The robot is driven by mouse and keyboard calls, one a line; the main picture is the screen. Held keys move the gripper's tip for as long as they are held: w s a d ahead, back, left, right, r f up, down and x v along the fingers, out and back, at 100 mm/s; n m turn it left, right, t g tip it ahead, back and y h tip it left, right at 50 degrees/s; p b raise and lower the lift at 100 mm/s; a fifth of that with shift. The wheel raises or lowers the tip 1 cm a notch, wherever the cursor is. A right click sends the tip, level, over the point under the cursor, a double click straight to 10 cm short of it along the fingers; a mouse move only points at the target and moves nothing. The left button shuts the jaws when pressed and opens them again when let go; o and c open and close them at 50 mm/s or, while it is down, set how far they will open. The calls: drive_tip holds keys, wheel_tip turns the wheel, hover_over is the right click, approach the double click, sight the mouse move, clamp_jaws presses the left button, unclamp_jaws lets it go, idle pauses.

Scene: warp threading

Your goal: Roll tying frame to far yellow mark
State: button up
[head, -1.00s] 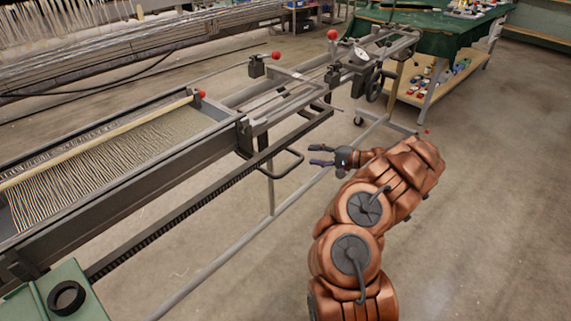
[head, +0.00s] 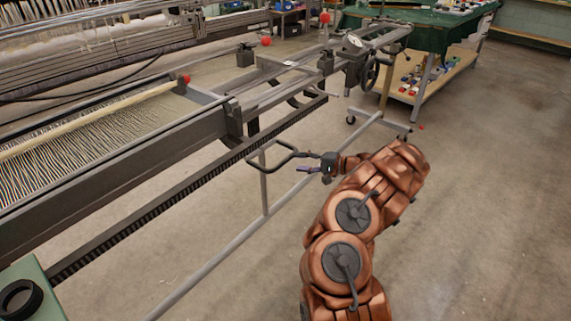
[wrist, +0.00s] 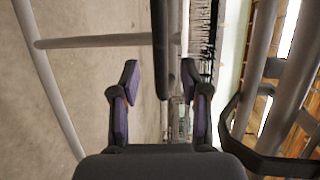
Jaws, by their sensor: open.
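The tying frame (head: 285,75) is a metal carriage with red knobs on the long rails beside the warp. A dark loop handle (head: 265,163) juts from its near side. My gripper (head: 304,162) is open, with its fingertips at the handle's right end in the head view. In the wrist view my gripper (wrist: 163,85) has its fingers spread, with a dark bar (wrist: 160,40) lined up between them. I cannot tell whether they touch it. A dark curved loop (wrist: 240,120) shows at the right there. I cannot make out a yellow mark.
The stretched warp (head: 80,145) lies at the left. A toothed rail (head: 150,218) and a grey floor tube (head: 225,255) run along the near side. A green table (head: 425,35) with a lower shelf stands at the back right. Floor at the right is open.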

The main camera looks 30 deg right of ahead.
sight(288, 161)
drive_tip(key=x, duration=0.6)
drive_tip(key=shift+w+a+b, duration=0.15)
drive_tip(key=shift+b, duration=0.2)
clamp_jaws()
idle(0.4)
